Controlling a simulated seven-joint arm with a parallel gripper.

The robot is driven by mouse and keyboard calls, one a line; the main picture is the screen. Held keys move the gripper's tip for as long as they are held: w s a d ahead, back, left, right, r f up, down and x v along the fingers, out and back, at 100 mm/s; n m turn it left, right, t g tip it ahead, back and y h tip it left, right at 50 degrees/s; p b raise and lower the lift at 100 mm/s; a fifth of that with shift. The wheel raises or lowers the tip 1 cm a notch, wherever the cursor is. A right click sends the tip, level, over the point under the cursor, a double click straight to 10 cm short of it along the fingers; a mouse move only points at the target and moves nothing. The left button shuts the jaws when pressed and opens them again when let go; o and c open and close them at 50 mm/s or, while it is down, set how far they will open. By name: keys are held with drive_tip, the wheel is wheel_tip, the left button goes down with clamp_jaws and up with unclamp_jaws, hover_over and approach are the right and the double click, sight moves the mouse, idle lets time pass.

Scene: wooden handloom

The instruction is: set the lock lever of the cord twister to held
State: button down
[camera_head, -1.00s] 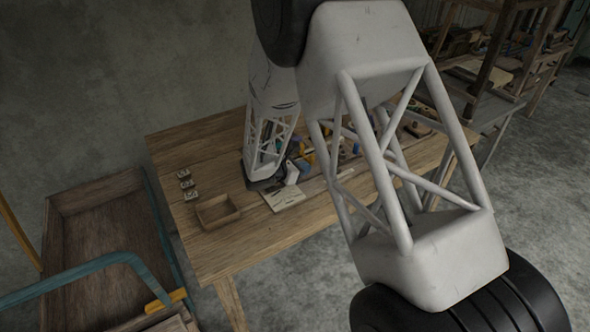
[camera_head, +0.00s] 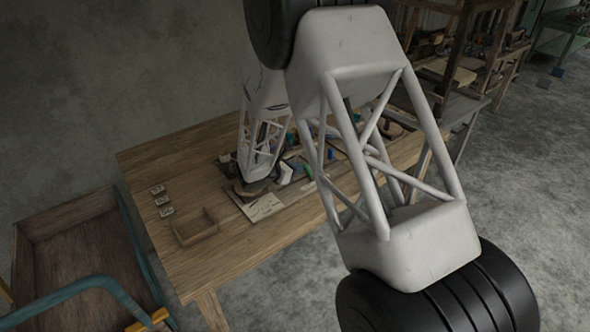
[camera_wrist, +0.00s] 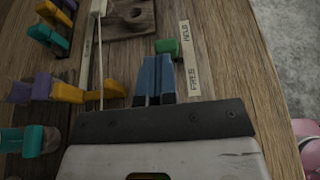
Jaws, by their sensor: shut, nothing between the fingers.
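In the wrist view a pale label strip reads HELD (camera_wrist: 186,32) at its far end and FREE (camera_wrist: 191,84) at its near end. A small green block (camera_wrist: 167,47), possibly the handle of the lock lever, sits just left of the strip, nearer the HELD end. My gripper (camera_wrist: 153,60) has blue fingers close together with nothing between them. Their tips are just short of the green block and left of it; I cannot tell whether they touch. The rest of the lever is not clear. In the head view my arm hides the twister.
Teal, yellow and purple pieces (camera_wrist: 48,88) stand left of my fingers, beside a taut pale cord (camera_wrist: 99,70). A wooden plate with a hole (camera_wrist: 138,20) lies beyond. The head view shows an open wooden tray (camera_head: 196,228) and small blocks (camera_head: 161,200) on the table (camera_head: 235,255).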

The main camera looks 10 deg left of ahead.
drive_tip(key=shift+w+d+r+g+y, duration=0.35)
drive_tip(key=shift+r+g+y, duration=0.1)
drive_tip(key=shift+g+y, duration=0.15)
idle(0.5)
drive_tip(key=shift+w+d+r+g+y, duration=0.5)
drive_tip(key=shift+w+d+g+y, duration=0.1)
drive_tip(key=shift+g+y, duration=0.2)
drive_tip(key=shift+w+d+r+g+y, duration=0.3)
drive_tip(key=shift+w+d+g+y, duration=0.5)
drive_tip(key=shift+g+y, duration=0.4)
drive_tip(key=shift+w+d+g+y, duration=0.45)
drive_tip(key=shift+d+g+y, duration=0.05)
drive_tip(key=shift+r, duration=0.15)
drive_tip(key=shift+r, duration=0.7)
drive_tip(key=shift+a, duration=0.1)
